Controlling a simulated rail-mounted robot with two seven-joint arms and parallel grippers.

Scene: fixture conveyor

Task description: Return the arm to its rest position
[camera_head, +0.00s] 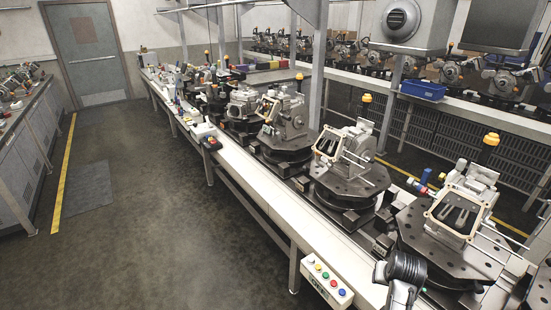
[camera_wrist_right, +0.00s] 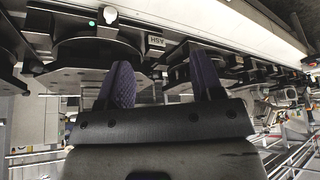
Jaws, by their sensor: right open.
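In the right wrist view my right gripper (camera_wrist_right: 163,84) is open. Its two purple-padded fingers stand apart with nothing between them. Beyond the fingers are dark round fixture bases (camera_wrist_right: 95,52), and the wrist picture appears turned over. In the head view a black and grey part of my right arm (camera_head: 405,268) shows at the bottom right, by the front edge of the conveyor. The gripper itself cannot be made out there. My left gripper is in neither view.
Close to my arm stands a fixture (camera_head: 405,232) carrying a metal housing with a tan-rimmed opening (camera_head: 457,214). More fixtures line the conveyor (camera_head: 245,185). A button box (camera_head: 327,283) hangs on its front side. A blue bin (camera_head: 422,90) sits behind. The floor (camera_head: 150,220) at left is clear.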

